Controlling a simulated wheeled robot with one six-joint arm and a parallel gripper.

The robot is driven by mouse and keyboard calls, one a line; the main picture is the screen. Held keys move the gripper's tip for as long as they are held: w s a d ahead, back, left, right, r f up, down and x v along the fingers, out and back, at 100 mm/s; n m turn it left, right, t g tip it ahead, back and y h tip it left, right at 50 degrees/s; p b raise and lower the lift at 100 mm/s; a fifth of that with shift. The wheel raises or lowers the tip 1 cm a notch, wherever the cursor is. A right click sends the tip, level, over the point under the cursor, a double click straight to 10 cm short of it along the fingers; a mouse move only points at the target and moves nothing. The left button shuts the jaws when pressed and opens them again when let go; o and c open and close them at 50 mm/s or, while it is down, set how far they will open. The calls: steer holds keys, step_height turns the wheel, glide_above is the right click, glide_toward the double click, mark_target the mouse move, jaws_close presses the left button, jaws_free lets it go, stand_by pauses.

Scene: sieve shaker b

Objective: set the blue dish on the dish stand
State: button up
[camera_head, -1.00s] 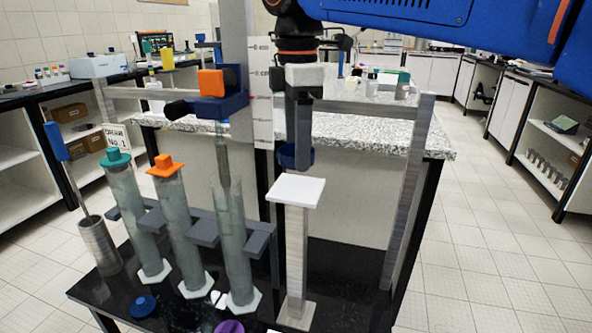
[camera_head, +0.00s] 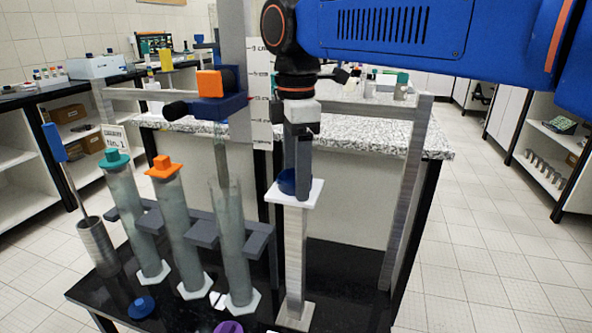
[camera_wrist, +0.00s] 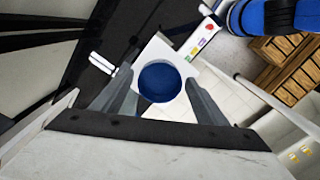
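The blue dish (camera_head: 287,182) sits on the white square top of the dish stand (camera_head: 312,193), near its middle. In the wrist view the dish (camera_wrist: 160,82) shows from above as a round blue cup, with the white plate (camera_wrist: 157,48) around it. My gripper (camera_head: 298,180) points straight down at the stand top. Its two fingers (camera_wrist: 161,80) are on either side of the dish, with narrow strips of white plate showing between finger and dish. The gripper looks open. One finger hides part of the dish in the head view.
Tall cylinders with a teal cap (camera_head: 116,159), an orange cap (camera_head: 163,167) and an open top (camera_head: 229,230) stand left of the stand in a grey rack (camera_head: 203,232). An orange-and-blue clamp (camera_head: 211,92) is close left of my arm. A metal post (camera_head: 408,190) stands at right.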

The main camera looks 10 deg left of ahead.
steer(key=shift+r, duration=0.1)
step_height(320, 180, up, 12)
stand_by(0.8)
steer(key=shift+d, duration=0.1)
steer(key=s+d+f+m+t, duration=0.1)
steer(key=d+f+m, duration=0.45)
steer(key=d, duration=0.55)
steer(key=d+f+m+t, duration=0.1)
steer(key=d+f+m, duration=0.45)
steer(key=d, duration=0.45)
steer(key=s+d+f+m+t, duration=0.1)
steer(key=s+d+f+m, duration=0.4)
steer(key=d+f, duration=0.3)
steer(key=s+d+f+m+t, duration=0.1)
steer(key=s+d+f+m, duration=0.5)
steer(key=f, duration=0.7)
steer(key=shift+s+d+f+t, duration=0.4)
steer(key=shift+s+d, duration=0.2)
steer(key=shift+d, duration=0.3)
